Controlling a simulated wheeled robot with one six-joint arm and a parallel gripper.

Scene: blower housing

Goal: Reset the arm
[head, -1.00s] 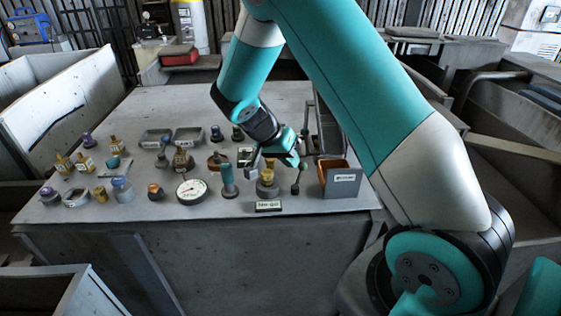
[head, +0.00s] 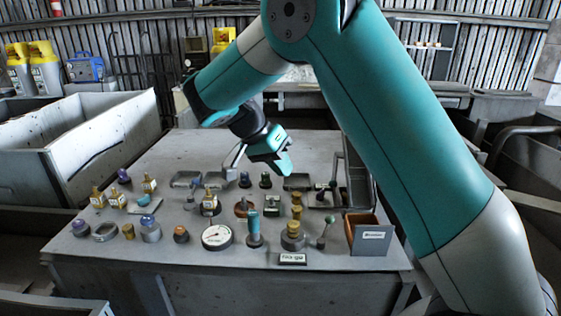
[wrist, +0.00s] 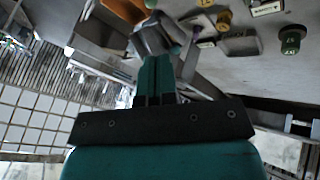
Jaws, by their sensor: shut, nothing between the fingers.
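My arm is teal and pale grey and crosses the right half of the head view. My gripper (head: 235,164) hangs above the back middle of the grey table (head: 180,150), over the rows of small parts and apart from them. In the wrist view my gripper (wrist: 158,62) shows its teal fingers together, with nothing between them. Part of the table's parts show upside down at the top of that view.
On the table stand a dial gauge (head: 217,236), a teal-handled part (head: 254,228), brass fittings (head: 209,203), shallow trays and an orange-lined bin (head: 367,233). A grey crate (head: 75,145) stands left. The table's back left is clear.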

